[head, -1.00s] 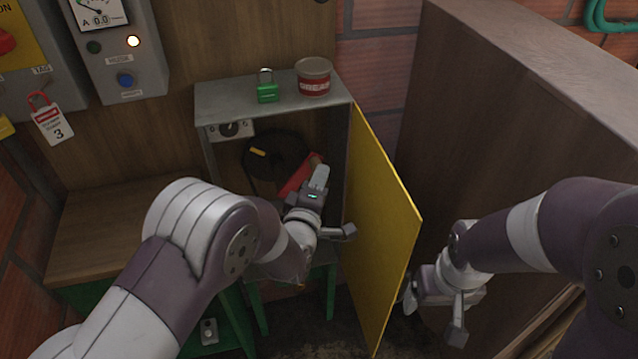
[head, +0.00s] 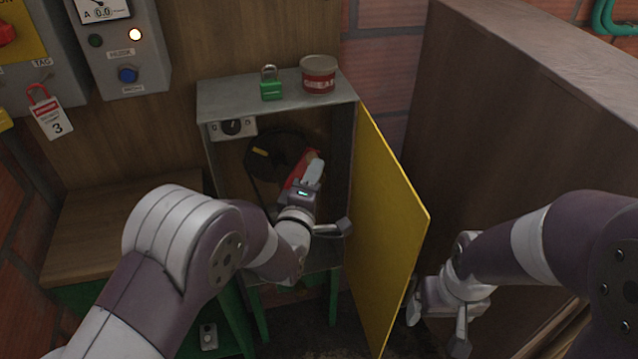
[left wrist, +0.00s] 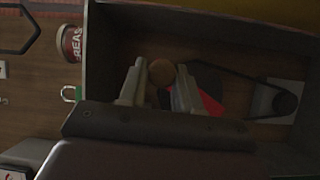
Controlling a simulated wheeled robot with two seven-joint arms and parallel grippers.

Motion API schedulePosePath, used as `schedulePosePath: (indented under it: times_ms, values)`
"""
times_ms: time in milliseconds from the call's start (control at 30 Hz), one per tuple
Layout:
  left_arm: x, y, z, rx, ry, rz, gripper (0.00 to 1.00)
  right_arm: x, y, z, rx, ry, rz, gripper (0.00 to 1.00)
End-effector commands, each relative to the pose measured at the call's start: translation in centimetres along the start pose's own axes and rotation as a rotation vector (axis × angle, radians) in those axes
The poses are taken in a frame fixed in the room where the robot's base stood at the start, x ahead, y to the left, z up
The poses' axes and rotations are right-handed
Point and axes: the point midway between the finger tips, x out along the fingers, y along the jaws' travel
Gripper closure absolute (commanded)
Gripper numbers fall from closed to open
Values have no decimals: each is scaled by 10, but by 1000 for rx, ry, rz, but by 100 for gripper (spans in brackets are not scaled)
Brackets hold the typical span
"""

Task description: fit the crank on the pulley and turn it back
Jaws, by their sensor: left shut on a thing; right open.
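The red crank (head: 300,168) is inside the open metal cabinet, at the lower right of the dark pulley (head: 283,148) with its yellow mark. My left gripper (head: 312,170) reaches into the cabinet and is shut on the crank's brown, round-ended handle. In the left wrist view the handle (left wrist: 161,72) lies between the two fingers, with the red arm of the crank (left wrist: 210,103) behind them. Whether the crank sits on the pulley's shaft is hidden. My right gripper (head: 440,312) is open and empty, outside the cabinet to the right of the yellow door.
The yellow door (head: 390,230) stands open on the cabinet's right side. A green padlock (head: 271,83) and a red grease tin (head: 319,74) stand on the cabinet top (head: 228,96). A large brown box (head: 500,130) bounds the right. A control panel (head: 122,50) hangs upper left.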

Motion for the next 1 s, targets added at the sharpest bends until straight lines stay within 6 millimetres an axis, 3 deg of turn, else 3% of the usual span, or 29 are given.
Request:
schedulePosePath:
  times_ms: [367,700,1000]
  values:
    - [0,2,0,-3,0,4,100,0,0,0,0,0,0,18]
    - [-7,2,-13,-119,9,71,100,26,0,3,0,0,0,18]
    - [-8,6,-14,-139,9,79,100,25,0,3,0,0,0,18]
